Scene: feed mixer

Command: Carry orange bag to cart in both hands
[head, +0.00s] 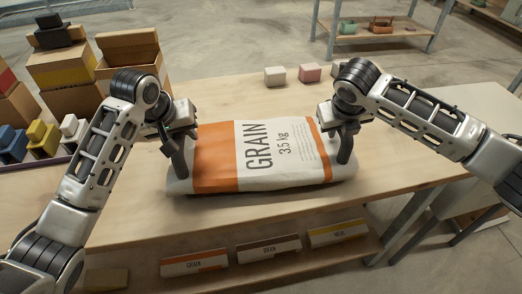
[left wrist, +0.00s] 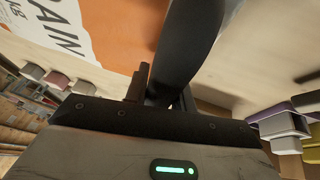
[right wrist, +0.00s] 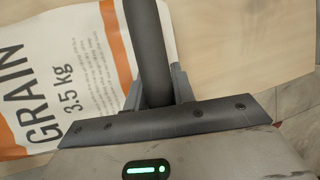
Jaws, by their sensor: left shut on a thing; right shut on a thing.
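The orange bag (head: 265,158) is a white and orange sack marked GRAIN 3.5 kg, lying flat on the wooden table in the head view. My left gripper (head: 180,168) is shut on its left end, and my right gripper (head: 345,152) is shut on its right end. The bag also shows in the left wrist view (left wrist: 105,30) and in the right wrist view (right wrist: 75,75). The parts of the bag between the fingers are hidden. I cannot make out the cart for certain in any view.
The wooden table (head: 235,95) has cardboard boxes (head: 65,70) and coloured blocks (head: 40,138) at its left. Small pale and pink blocks (head: 310,73) stand behind the bag. Labelled boxes (head: 268,249) sit on a shelf below the front edge. A shelf rack (head: 375,42) stands farther back.

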